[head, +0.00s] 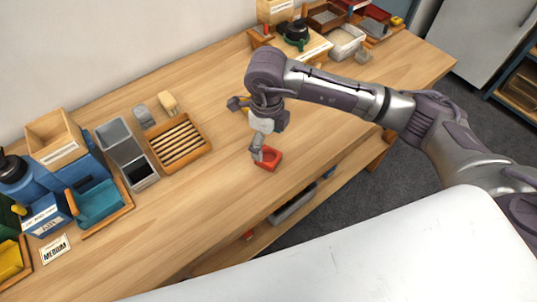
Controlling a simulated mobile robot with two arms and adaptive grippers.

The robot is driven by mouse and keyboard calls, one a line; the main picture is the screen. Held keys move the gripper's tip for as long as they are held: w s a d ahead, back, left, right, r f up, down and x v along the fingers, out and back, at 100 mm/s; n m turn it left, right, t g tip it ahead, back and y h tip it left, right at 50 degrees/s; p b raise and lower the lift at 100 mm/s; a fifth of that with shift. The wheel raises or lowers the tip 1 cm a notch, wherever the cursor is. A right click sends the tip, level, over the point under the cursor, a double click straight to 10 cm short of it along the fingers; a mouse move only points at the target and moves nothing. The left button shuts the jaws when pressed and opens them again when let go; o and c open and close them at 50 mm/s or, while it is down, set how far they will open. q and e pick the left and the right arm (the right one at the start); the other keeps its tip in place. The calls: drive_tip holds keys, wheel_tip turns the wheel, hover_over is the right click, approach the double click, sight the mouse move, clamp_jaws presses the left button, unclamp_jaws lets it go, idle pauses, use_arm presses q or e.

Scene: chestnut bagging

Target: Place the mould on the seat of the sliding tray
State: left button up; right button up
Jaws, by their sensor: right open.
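A small red square piece with a raised rim (272,160), which looks like the mould, lies on the wooden table near its front edge. My right gripper (262,156) is open and reaches down over the left side of the red piece, its fingertips at the rim. The fingers partly hide the piece, and I cannot tell whether they touch it. A teal tray (98,206) sits in a wooden frame at the left; I cannot tell whether it is the sliding tray. My left gripper is out of view.
A slatted wooden rack (180,143) and grey bins (116,134) stand left of the middle. A blue station (45,213) and a MEDIUM card (55,249) are at far left. A dark green round device (295,32) stands at the back.

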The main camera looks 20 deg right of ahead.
sight(265, 154)
drive_tip(key=f, duration=0.1)
drive_tip(key=f+p, duration=0.1)
drive_tip(key=f, duration=0.1)
drive_tip(key=f+p, duration=0.1)
drive_tip(key=shift+a+f, duration=0.3)
drive_tip(key=shift+f, duration=0.4)
drive_tip(key=shift+w, duration=0.1)
drive_tip(key=c, duration=1.4)
drive_tip(key=shift+r, duration=0.2)
drive_tip(key=shift+r, duration=0.25)
drive_tip(key=r, duration=0.1)
drive_tip(key=r+b, duration=0.1)
drive_tip(key=s+r+b, duration=0.1)
drive_tip(key=shift+d+r, duration=0.3)
drive_tip(key=shift+r, duration=0.05)
drive_tip(key=s+d+r+b, duration=0.2)
drive_tip(key=s+d+r, duration=0.2)
drive_tip(key=s, duration=0.5)
drive_tip(key=shift+s+r, duration=0.4)
drive_tip(key=shift+r, duration=0.85)
